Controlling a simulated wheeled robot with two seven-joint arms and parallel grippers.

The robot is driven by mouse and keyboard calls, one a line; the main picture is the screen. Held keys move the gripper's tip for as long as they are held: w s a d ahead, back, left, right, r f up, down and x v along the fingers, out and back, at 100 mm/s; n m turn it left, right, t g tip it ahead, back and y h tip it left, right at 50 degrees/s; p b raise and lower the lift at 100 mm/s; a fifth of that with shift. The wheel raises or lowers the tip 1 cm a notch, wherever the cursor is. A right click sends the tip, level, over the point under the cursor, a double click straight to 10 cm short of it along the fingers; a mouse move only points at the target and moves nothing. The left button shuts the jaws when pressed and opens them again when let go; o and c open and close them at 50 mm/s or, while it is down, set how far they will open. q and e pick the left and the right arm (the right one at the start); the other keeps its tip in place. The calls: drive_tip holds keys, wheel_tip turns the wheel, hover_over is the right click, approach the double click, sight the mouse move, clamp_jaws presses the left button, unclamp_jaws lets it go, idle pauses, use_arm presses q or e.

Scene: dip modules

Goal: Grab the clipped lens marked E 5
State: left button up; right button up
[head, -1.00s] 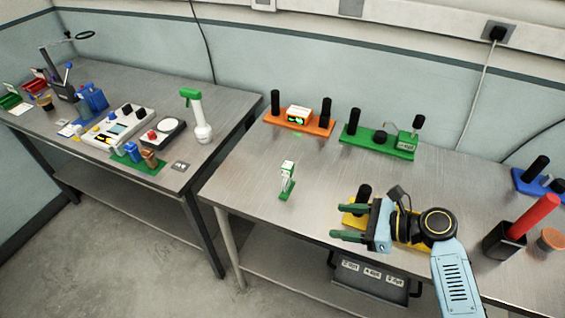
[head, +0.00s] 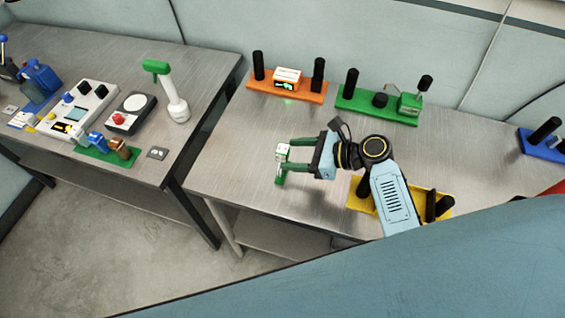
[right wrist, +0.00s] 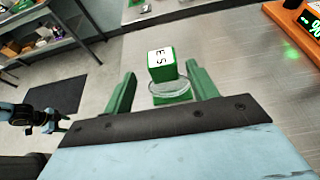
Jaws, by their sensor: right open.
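The clipped lens marked E 5 (head: 282,153) stands upright on the right-hand table, a white-topped green block with a green foot. In the right wrist view the lens (right wrist: 162,66) shows its "E 5" label and a clear round disc in front of it. My right gripper (head: 287,161) is open, its two green fingers reaching left to the lens. In the right wrist view the fingers (right wrist: 160,85) lie on either side of it, with gaps showing.
An orange base (head: 262,91) and a green base (head: 350,101) with black posts stand behind. A yellow base (head: 432,208) is by my right arm. The left table (head: 200,92) holds a white device (head: 88,105) and a green-topped tool (head: 172,92). A blue surface covers the lower right.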

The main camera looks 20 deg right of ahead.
sight(277, 151)
drive_tip(key=shift+w+a+f, duration=0.15)
drive_tip(key=shift+w+a, duration=0.25)
drive_tip(key=shift+a, duration=0.05)
drive_tip(key=x, duration=0.3)
drive_tip(key=shift+w+a, duration=0.25)
drive_tip(key=shift+w, duration=0.1)
drive_tip(key=shift+w+a+f, duration=0.1)
drive_tip(key=shift+a+f, duration=0.1)
use_arm(q)
drive_tip(key=shift+w+d+r, duration=0.1)
drive_tip(key=shift+w, duration=0.7)
use_arm(e)
clamp_jaws()
